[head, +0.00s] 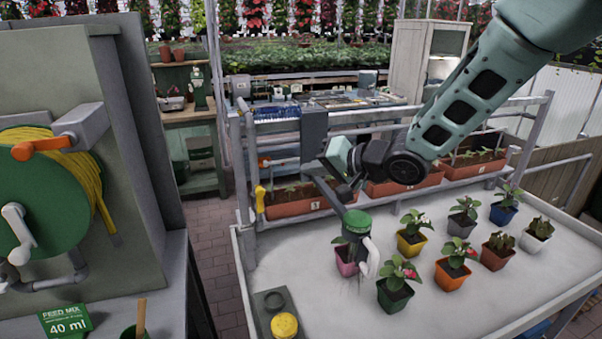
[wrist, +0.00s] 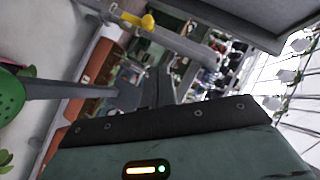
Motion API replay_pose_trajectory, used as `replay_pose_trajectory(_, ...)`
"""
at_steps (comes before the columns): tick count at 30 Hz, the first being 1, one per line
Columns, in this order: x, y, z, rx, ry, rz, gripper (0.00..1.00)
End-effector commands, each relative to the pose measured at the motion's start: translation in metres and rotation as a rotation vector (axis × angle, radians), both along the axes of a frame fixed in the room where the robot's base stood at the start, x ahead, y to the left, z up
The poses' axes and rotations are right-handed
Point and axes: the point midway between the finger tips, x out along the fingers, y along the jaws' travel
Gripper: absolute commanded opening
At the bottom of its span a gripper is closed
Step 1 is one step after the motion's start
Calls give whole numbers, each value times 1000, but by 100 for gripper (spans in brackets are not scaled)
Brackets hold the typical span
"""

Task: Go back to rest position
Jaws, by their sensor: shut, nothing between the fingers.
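My gripper (head: 336,184) is in the middle of the head view, above the back left part of the white plant table (head: 440,305). Its fingers are dark and shut, with nothing seen between them. In the wrist view the fingers (wrist: 158,88) point up the picture. A green perforated round head (head: 357,222) on a grey rod sits just below the gripper, over a pink pot; it also shows at the left edge of the wrist view (wrist: 10,97). I cannot tell whether the rod touches the fingers. My arm reaches in from the upper right.
Several potted plants, among them an orange pot (head: 452,274) and a green pot (head: 394,297), stand on the table. A rail (head: 400,125) and brown planter boxes (head: 303,204) are behind. A green hose reel (head: 40,215) is at left. The brick floor (head: 212,230) shows between.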

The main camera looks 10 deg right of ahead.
Motion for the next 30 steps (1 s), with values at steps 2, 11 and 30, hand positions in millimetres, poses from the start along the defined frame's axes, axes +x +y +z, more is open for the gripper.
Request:
replay_pose_trajectory(2, -5, 0, -1, -23, -1, -1, 0)
replay_pose_trajectory(11, -103, 4, -43, -559, 43, 100, 0)
replay_pose_trajectory(30, -353, -37, -89, -1084, 352, 800, 0)
